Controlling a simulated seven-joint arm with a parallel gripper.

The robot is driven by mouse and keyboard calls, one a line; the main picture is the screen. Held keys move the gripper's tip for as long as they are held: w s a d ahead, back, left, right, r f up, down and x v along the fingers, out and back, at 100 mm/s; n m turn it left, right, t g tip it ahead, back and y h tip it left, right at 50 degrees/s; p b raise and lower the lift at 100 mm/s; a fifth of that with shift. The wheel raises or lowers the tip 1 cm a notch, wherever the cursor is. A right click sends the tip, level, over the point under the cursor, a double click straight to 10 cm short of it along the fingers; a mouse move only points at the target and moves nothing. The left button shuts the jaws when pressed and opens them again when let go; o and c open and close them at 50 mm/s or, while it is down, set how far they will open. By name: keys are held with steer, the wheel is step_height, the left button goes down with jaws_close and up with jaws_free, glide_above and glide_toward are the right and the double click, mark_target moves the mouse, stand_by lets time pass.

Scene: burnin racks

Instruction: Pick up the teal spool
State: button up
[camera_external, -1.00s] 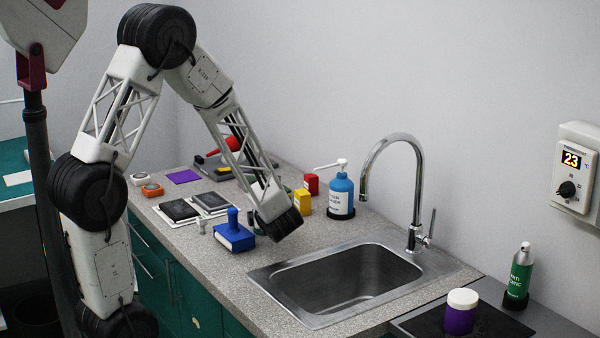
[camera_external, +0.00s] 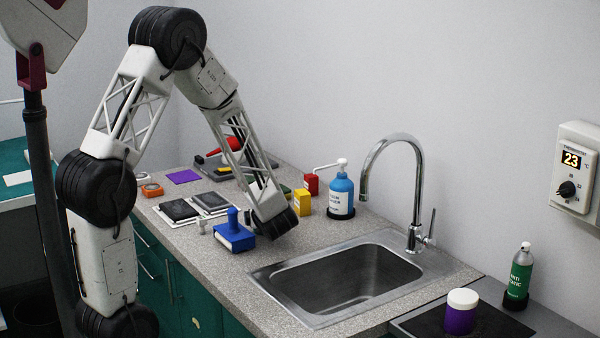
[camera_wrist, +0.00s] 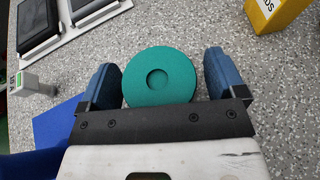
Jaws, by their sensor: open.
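The teal spool (camera_wrist: 160,78) shows in the wrist view as a round green disc with a shallow hole in its middle. My gripper (camera_wrist: 160,85) is open, with one blue-grey finger on each side of the spool and a small gap at the right; the left finger is very close to its edge. The spool's lower edge is hidden by the gripper body. In the external view my gripper (camera_external: 278,225) is low over the counter, and the spool is hidden behind the wrist.
A blue block with a knob (camera_external: 233,238) stands just left of my gripper. A yellow box (camera_external: 302,202), a red box (camera_external: 311,184) and a blue pump bottle (camera_external: 341,193) stand to the right. The sink (camera_external: 350,275) is in front. Dark plates (camera_external: 180,210) lie at left.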

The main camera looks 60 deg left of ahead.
steer(key=shift+c, duration=0.4)
steer(key=c, duration=0.9)
steer(key=shift+r, duration=0.1)
steer(key=shift+r, duration=4.9)
